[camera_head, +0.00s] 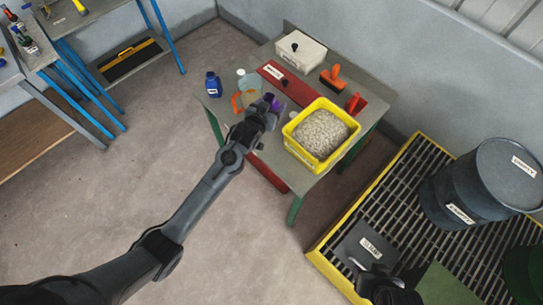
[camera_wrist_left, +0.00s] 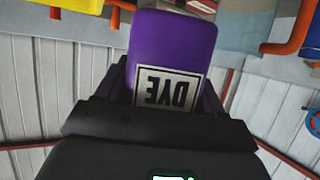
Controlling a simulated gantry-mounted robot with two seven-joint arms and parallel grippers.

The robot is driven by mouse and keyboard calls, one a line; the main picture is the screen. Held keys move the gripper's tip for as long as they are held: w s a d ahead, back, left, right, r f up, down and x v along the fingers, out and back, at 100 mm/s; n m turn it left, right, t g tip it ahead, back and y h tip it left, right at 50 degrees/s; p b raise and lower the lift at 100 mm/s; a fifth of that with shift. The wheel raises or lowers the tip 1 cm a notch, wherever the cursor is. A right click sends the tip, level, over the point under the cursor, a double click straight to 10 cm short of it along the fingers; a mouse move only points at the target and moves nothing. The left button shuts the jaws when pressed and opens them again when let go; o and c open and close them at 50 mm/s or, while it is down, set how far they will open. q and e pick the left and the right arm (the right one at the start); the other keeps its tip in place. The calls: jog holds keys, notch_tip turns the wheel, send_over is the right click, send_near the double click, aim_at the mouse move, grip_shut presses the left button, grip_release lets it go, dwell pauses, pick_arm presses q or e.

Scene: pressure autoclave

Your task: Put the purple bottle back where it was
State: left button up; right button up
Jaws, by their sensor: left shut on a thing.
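The purple bottle (camera_head: 273,101) is at the left part of the workbench, mostly hidden by my left gripper (camera_head: 264,110) in the head view. In the left wrist view the purple bottle (camera_wrist_left: 176,42) fills the top middle, with a white "DYE" label that reads upside down there. My left gripper (camera_wrist_left: 175,100) is shut on it. Whether the bottle's base touches the bench cannot be told. My right gripper (camera_head: 370,270) is at the bottom right of the head view, by the grated platform; its fingers are too unclear to read.
The workbench (camera_head: 335,77) holds a blue bottle (camera_head: 213,84), a clear jug with an orange handle (camera_head: 248,88), a yellow tub of pale granules (camera_head: 290,137), a white box (camera_head: 301,52) and orange-handled tools (camera_head: 333,78). A dark drum (camera_head: 470,190) stands on the yellow-edged grate (camera_head: 405,180).

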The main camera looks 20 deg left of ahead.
pick_arm(q)
jog(key=f+b, duration=0.3)
jog(key=shift+w+a+f, duration=0.1)
jog(key=shift+a+f, duration=0.1)
jog(key=shift+f, duration=0.05)
jog(key=shift+w+f+b, duration=0.25)
jog(key=shift+f+b, duration=0.2)
jog(key=shift+b, duration=0.3)
notch_tip(320, 180, down, 7)
jog(key=shift+s+f+b, duration=0.1)
jog(key=shift+b, duration=0.55)
jog(key=shift+f, duration=1.35)
pick_arm(e)
notch_tip(320, 180, down, 8)
jog(key=shift+s, duration=0.35)
pick_arm(q)
jog(key=shift+f+b, duration=0.1)
jog(key=shift+b, duration=0.2)
pick_arm(e)
jog(key=shift+d, duration=0.1)
pick_arm(q)
jog(key=o, duration=0.8)
jog(key=shift+f, duration=0.1)
jog(key=shift+o, duration=1)
pick_arm(e)
jog(key=shift+r, duration=0.1)
